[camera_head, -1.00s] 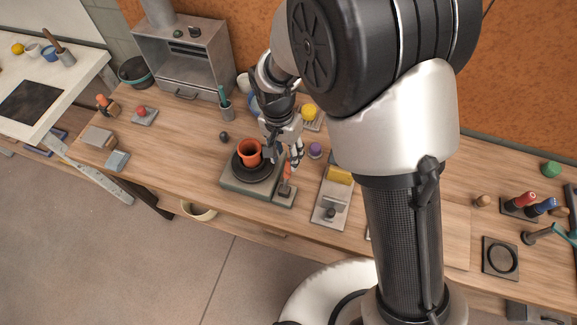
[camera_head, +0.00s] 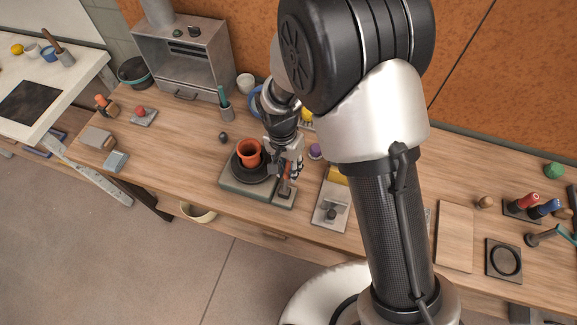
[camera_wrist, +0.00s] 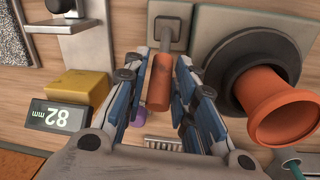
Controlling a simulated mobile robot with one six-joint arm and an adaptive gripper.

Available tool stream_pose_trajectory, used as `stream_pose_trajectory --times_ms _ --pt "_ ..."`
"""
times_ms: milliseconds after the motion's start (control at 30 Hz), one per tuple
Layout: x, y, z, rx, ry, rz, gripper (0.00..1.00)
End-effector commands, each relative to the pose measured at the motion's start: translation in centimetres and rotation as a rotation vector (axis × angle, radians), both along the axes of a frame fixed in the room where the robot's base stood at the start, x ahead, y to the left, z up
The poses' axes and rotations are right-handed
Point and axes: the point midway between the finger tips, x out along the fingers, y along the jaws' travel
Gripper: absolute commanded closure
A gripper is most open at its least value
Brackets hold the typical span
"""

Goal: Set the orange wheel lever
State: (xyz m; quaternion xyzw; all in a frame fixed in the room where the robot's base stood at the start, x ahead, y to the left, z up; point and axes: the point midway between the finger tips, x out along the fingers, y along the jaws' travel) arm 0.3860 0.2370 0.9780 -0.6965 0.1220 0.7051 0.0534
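The orange wheel lever (camera_wrist: 159,80) shows in the wrist view as an orange grip on a metal stem rising from a grey base block (camera_wrist: 171,25). My gripper (camera_wrist: 172,62) is open, with one finger on each side of the orange grip; I cannot tell whether either finger touches it. In the head view my gripper (camera_head: 289,172) is over the lever's base (camera_head: 284,197) and hides most of the lever. Beside it is the potter's wheel (camera_head: 235,182), with an orange pot (camera_head: 249,151) on its dark disc. The pot (camera_wrist: 280,108) is right of the gripper in the wrist view.
A purple knob (camera_head: 315,151) stands behind the gripper. A grey kiln (camera_head: 185,57) stands at the back left.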

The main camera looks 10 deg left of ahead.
Motion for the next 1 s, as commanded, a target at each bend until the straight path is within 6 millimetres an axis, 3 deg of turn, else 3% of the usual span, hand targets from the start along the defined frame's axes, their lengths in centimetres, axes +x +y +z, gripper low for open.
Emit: stream_pose_trajectory --times_ms 333,1000 --pt "0.0 0.01 0.02 0.0 0.0 0.0 1.0" --pt "0.31 0.0 -0.04 0.004 0.035 -0.001 1.0"
